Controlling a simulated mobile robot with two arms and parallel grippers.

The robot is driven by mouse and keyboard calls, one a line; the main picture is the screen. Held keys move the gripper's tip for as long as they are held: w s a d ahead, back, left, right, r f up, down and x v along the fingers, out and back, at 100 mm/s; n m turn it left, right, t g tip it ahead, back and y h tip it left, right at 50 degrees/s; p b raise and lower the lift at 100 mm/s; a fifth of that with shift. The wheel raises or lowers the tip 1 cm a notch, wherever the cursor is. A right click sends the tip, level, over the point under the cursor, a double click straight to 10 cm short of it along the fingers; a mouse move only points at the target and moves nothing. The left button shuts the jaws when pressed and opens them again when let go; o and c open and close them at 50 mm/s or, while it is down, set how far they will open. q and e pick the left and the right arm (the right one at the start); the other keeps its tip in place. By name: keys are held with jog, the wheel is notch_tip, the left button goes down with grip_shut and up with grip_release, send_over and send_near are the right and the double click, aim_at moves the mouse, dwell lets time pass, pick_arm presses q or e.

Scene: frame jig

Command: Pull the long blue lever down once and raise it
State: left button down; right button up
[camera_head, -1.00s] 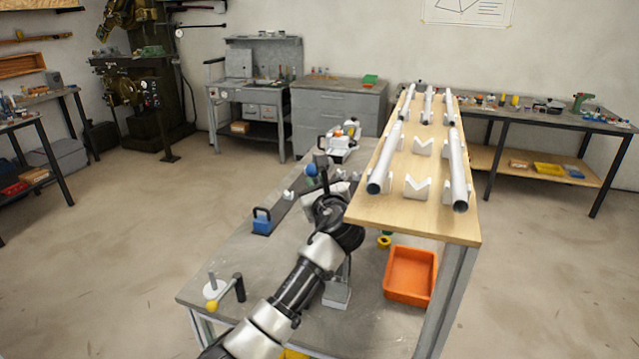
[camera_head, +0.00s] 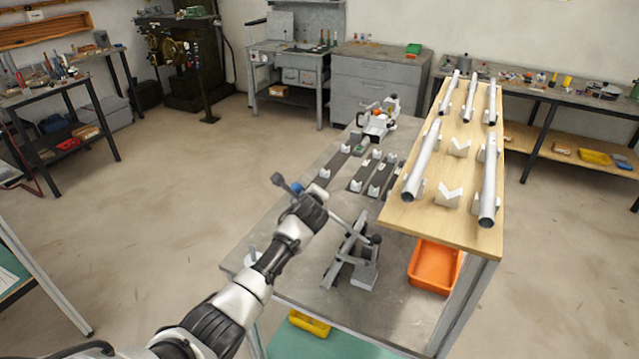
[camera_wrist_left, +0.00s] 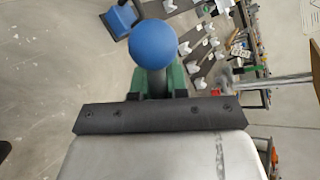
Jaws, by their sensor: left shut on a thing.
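The long lever (camera_head: 345,222) has a grey bar with a blue ball knob (camera_head: 297,187). The bar slopes up and left from a dark pivot on a grey stand (camera_head: 364,273) on the bench. My left gripper (camera_head: 304,197) is at the knob end. In the left wrist view, its green pads (camera_wrist_left: 155,82) are shut on the dark shaft just below the blue ball (camera_wrist_left: 153,43). My wrist and hand hide part of the lever in the head view. My right gripper is not in view.
A raised wooden board (camera_head: 431,212) with several pale tubes on V-blocks stands right of the lever. An orange bin (camera_head: 435,267) lies below it. Dark strips with white blocks (camera_head: 372,178) lie behind the stand. Floor left of the bench is clear.

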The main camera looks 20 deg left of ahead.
pick_arm(q)
jog(key=shift+a+f+n+h, duration=0.2)
jog(key=shift+a+f+n, duration=0.1)
jog(key=shift+f, duration=0.4)
jog(key=shift+a+f+n+h, duration=0.2)
jog(key=shift+a+f, duration=0.05)
jog(key=shift+f, duration=0.45)
jog(key=c, duration=1.1)
grip_release()
jog(key=v, duration=1.1)
jog(key=shift+w, duration=0.1)
